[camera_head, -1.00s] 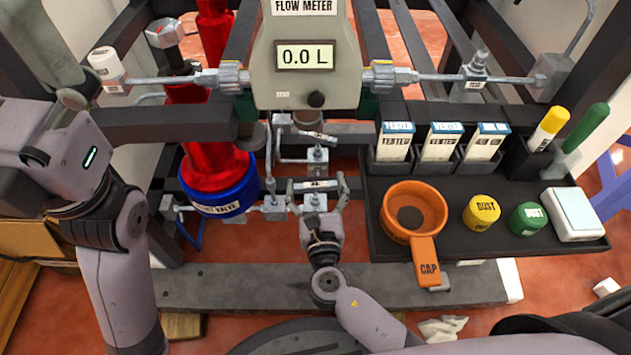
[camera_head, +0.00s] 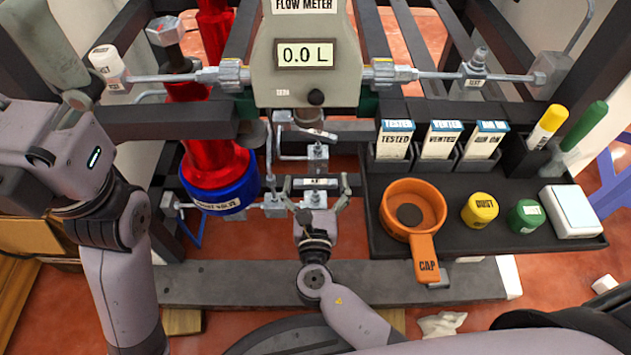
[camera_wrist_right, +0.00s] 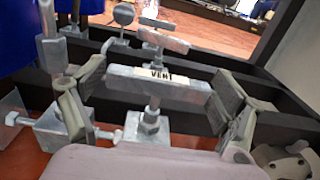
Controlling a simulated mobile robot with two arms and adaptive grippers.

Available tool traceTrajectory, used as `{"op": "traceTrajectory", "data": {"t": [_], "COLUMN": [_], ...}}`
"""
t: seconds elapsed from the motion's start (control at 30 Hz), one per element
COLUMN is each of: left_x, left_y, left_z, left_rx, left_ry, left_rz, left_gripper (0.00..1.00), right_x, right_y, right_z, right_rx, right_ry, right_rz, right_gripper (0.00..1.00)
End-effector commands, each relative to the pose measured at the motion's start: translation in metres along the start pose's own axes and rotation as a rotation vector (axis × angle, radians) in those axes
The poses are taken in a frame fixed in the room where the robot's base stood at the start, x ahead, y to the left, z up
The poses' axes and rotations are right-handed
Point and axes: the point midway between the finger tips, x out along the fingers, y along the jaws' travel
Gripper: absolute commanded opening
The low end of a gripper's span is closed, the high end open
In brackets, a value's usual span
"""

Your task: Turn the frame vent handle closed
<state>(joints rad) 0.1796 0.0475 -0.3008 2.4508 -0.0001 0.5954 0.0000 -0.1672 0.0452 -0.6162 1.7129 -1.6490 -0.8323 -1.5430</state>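The frame vent handle is a grey metal crossbar with a white VENT label (camera_wrist_right: 162,76), lying level across the wrist view on an upright stem with a hex nut. In the head view the handle (camera_head: 316,183) sits low in the frame, below the flow meter. My right gripper (camera_head: 317,187) is open around it, one finger past each end of the bar. In the wrist view the right gripper (camera_wrist_right: 155,105) shows gaps between both fingers and the bar ends. My left gripper (camera_head: 45,50) is partly seen at upper left, its fingertips cut off.
A second crossbar handle (camera_wrist_right: 163,40) stands behind the vent handle. A red pipe with a blue valve ring (camera_head: 222,192) is close to the left.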

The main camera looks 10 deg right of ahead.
Motion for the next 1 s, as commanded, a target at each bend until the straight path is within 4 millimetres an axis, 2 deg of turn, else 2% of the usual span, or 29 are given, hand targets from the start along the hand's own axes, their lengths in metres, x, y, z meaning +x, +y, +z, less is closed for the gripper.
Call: {"op": "traceTrajectory", "data": {"t": [0.1, 0.4, 0.53, 0.67, 1.0], "left_x": [0.0, 0.001, 0.001, 0.001, 0.001], "left_y": [0.0, 0.0, 0.0, 0.0, 0.0], "left_z": [0.0, -0.001, -0.001, -0.001, 0.0], "left_rx": [0.0, 0.003, 0.003, 0.002, 0.001], "left_ry": [0.0, 0.006, 0.006, 0.005, 0.003], "left_rz": [0.001, 0.007, 0.007, 0.005, 0.003], "left_gripper": [1.0, 1.0, 1.0, 1.0, 1.0], "right_x": [0.0, 0.0, -0.007, -0.028, -0.097], "right_y": [0.0, 0.0, 0.0, 0.0, 0.0], "right_z": [0.0, 0.0, -0.001, -0.001, -0.001], "right_rx": [0.0, 0.0, -0.001, 0.0, -0.001], "right_ry": [0.0, 0.0, 0.001, 0.003, 0.003], "right_rz": [0.0, 0.001, 0.002, 0.002, 0.002], "right_gripper": [1.0, 1.0, 1.0, 1.0, 1.0]}}
